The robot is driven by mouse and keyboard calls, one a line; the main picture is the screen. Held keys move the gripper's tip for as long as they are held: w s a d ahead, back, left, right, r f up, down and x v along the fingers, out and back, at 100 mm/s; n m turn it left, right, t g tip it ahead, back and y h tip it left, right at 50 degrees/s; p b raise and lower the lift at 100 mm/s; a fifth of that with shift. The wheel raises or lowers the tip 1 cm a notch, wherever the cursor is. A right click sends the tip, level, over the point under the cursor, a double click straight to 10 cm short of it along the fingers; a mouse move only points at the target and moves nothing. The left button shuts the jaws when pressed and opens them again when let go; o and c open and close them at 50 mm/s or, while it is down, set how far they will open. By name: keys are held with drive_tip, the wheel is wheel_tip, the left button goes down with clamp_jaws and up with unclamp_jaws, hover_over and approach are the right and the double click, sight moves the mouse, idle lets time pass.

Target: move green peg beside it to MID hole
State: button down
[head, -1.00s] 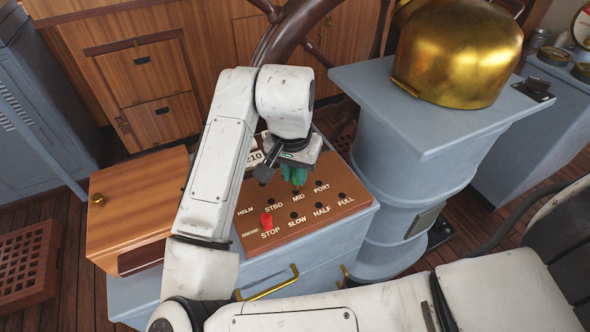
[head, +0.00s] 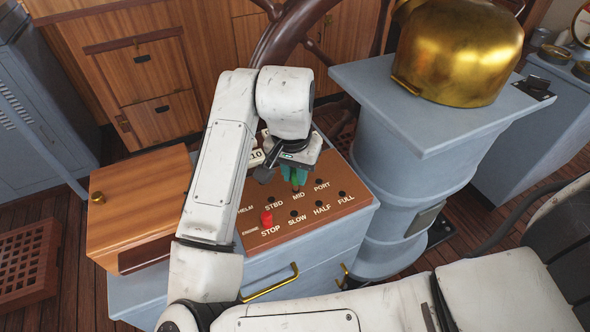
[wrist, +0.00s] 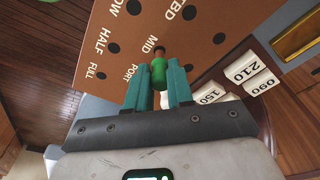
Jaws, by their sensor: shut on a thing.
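The green peg (wrist: 159,74) is between the two teal fingers of my gripper (wrist: 160,90) in the wrist view. Its far end points at the brown panel (wrist: 135,18), close to the MID label. In the head view my gripper (head: 296,176) is over the helm row, just above MID, and the peg (head: 297,182) shows as a small green patch between the fingers.
A red peg (head: 267,218) stands at STOP in the engine row. Open holes show at PORT (head: 318,185), HALF (head: 319,205) and FULL (head: 342,195). White number blocks (wrist: 241,75) lie behind the panel. A wooden box (head: 140,205) is left; a pedestal with a brass cover (head: 455,50) is right.

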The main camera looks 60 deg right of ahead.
drive_tip(key=shift+f, duration=0.3)
drive_tip(key=shift+f+b, duration=0.35)
drive_tip(key=shift+b, duration=0.1)
drive_tip(key=shift+f+b, duration=0.3)
drive_tip(key=shift+f, duration=0.15)
idle(0.3)
drive_tip(key=c, duration=0.9)
unclamp_jaws()
drive_tip(key=shift+r, duration=0.15)
wheel_tip(320, 180, up, 7)
drive_tip(key=p, duration=0.6)
